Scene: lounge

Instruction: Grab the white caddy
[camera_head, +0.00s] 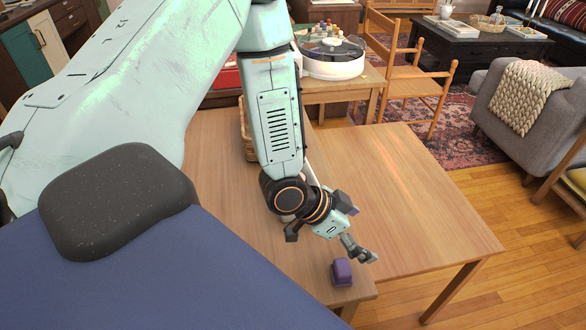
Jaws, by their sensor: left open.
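My left gripper (358,232) is open over the wooden table, near its front edge, with nothing seen between its fingers. My left arm comes in from the upper left and hides part of the table. A pale, narrow edge (311,165) shows just right of my forearm; I cannot tell whether it belongs to the white caddy. No white caddy shows clearly on the near table. A round white object (333,66) with a dark top stands on the side table behind, well away from the gripper. My right gripper is not in view.
A small purple object (342,272) sits at the front edge of the wooden table (420,205), just below the gripper. A wicker basket (246,130) is partly hidden behind my arm. The table's right half is bare. A wooden chair (412,85) and grey armchair (530,105) stand beyond.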

